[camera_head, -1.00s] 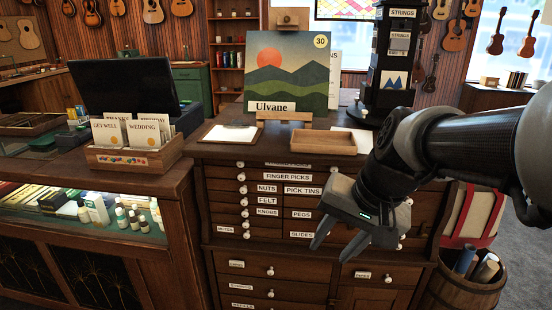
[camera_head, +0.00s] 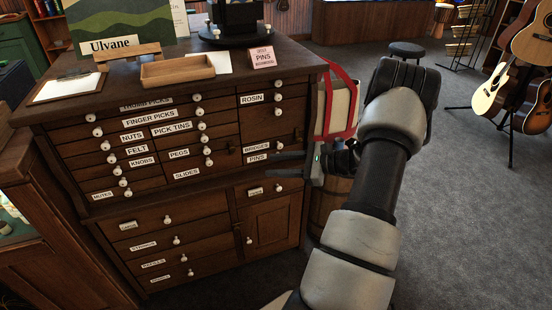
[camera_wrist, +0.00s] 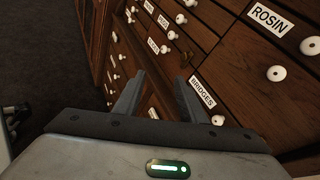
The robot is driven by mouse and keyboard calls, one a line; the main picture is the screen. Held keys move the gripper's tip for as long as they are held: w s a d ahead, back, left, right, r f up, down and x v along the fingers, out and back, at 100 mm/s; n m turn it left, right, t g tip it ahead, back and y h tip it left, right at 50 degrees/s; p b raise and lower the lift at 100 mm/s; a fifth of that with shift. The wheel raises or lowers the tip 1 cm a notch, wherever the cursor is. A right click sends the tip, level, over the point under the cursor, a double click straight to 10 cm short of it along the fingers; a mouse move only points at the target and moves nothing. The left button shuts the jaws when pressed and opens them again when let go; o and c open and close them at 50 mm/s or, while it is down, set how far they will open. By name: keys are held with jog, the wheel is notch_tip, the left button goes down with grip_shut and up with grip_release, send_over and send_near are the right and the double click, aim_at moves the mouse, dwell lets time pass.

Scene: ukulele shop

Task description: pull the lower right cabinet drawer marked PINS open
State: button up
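The drawer marked PINS (camera_head: 257,158) is low on the right side of the dark wooden cabinet, just below the BRIDGES drawer (camera_head: 256,147). It looks shut. Its knob is not clearly visible. My gripper (camera_head: 271,165) is at the cabinet's right front, with its fingers pointing left toward the PINS row. In the wrist view my gripper (camera_wrist: 160,84) has its two fingers apart with nothing held. A small pale label (camera_wrist: 153,113) shows between the fingers, too small to read. The BRIDGES label (camera_wrist: 203,92) is right of the fingers.
The ROSIN drawer (camera_head: 251,98) is above, and a cupboard door (camera_head: 270,229) is below. A PINS card (camera_head: 263,57) and wooden tray (camera_head: 177,71) stand on top. A barrel (camera_head: 330,205) stands close on the right. Grey floor farther right is open.

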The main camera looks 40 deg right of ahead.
jog(key=s+d+f+m+t+h, duration=0.3)
jog(key=d+f+m, duration=0.2)
jog(key=d, duration=0.2)
jog(key=s+d+f+m+t+h, duration=0.3)
jog(key=d+f+m, duration=0.1)
jog(key=d+f, duration=0.25)
jog(key=w+b, duration=0.1)
jog(key=w, duration=0.4)
jog(key=w+a+b, duration=0.1)
jog(key=w, duration=0.5)
jog(key=w+a+r+b, duration=0.1)
jog(key=w, duration=0.5)
jog(key=shift+a, duration=0.25)
grip_shut()
